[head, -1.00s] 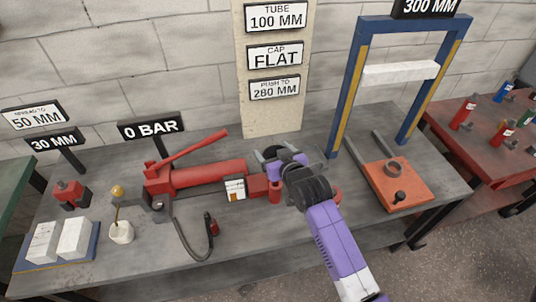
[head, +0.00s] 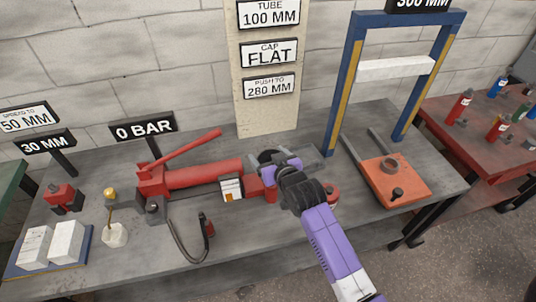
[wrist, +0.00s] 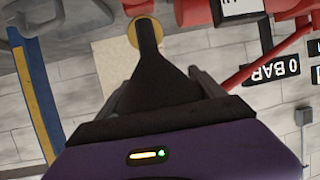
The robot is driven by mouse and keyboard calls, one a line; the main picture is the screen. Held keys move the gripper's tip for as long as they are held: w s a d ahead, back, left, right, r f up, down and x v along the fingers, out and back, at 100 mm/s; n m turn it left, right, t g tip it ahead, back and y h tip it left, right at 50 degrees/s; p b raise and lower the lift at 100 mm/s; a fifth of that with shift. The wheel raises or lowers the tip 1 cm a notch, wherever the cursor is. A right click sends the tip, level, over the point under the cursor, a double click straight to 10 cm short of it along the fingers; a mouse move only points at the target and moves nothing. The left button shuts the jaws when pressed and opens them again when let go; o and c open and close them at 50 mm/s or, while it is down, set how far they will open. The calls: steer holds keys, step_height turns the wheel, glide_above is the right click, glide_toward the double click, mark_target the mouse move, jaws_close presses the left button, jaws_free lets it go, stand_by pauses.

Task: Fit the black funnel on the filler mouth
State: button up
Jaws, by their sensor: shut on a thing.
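My gripper (wrist: 160,88) is shut on the black funnel (wrist: 152,65), with a dark finger on each side of it. In the wrist view the funnel's narrow spout points to the top of the picture. A gold ring (wrist: 132,32), which looks like the filler mouth, shows behind the spout tip beside red metal. I cannot tell whether the spout touches it or is inside it. In the head view my gripper (head: 275,162) is above the right end of the red pump (head: 205,178), and the funnel's dark rim (head: 268,155) shows beside it. The mouth is hidden there.
The pump's raised red handle (head: 190,146) and black hose (head: 185,250) are to the left. A blue press frame (head: 345,95) and an orange plate (head: 392,183) stand to the right. White blocks (head: 67,240) sit at the front left. The bench front is mostly clear.

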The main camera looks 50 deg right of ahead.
steer(key=shift+f+b, duration=0.85)
steer(key=shift+f, duration=0.7)
steer(key=shift+f+b, duration=1.15)
steer(key=shift+f, duration=0.85)
stand_by(0.9)
steer(key=o, duration=1.4)
steer(key=shift+c, duration=0.2)
steer(key=v, duration=0.8)
steer(key=shift+w, duration=0.1)
